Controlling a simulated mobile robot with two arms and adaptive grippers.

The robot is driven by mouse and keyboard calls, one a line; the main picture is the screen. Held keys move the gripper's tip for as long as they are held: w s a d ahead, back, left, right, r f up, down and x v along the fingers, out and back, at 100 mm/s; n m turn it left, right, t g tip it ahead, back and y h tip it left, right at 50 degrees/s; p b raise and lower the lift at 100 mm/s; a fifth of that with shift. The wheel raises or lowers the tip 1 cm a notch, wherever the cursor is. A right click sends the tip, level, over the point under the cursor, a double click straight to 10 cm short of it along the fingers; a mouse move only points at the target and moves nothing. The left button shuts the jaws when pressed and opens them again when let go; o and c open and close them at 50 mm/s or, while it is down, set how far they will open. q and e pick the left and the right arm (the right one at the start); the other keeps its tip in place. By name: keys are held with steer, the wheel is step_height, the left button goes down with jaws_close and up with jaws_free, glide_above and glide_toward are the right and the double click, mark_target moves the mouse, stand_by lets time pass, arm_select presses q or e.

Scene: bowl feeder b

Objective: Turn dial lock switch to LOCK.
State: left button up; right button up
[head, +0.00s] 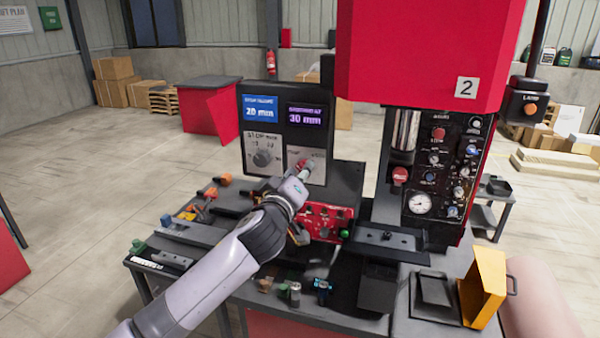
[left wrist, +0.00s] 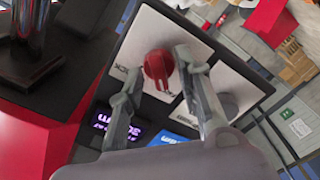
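The dial lock switch is a red knob (head: 303,164) on a light plate (head: 318,164) at the lower right of the dark control panel; it also shows in the left wrist view (left wrist: 158,64). My left gripper (head: 300,174) is at the knob. In the left wrist view its two fingers (left wrist: 158,68) stand on either side of the knob, apart, with small gaps seeming to show. The plate's lettering is partly hidden by a finger, so I cannot read the knob's setting. My right gripper is not in view.
A grey dial (head: 263,158) sits left of the switch, below the blue (head: 260,107) and purple (head: 307,115) displays. A red box with knobs (head: 325,220) stands below the panel. The red press (head: 420,50) rises at right. Small tools lie on the bench.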

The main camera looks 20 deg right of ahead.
arm_select(q)
jaws_close()
stand_by(0.3)
steer(key=shift+f, duration=0.1)
stand_by(0.4)
steer(key=shift+m+b, duration=0.35)
steer(key=shift+m, duration=8.65)
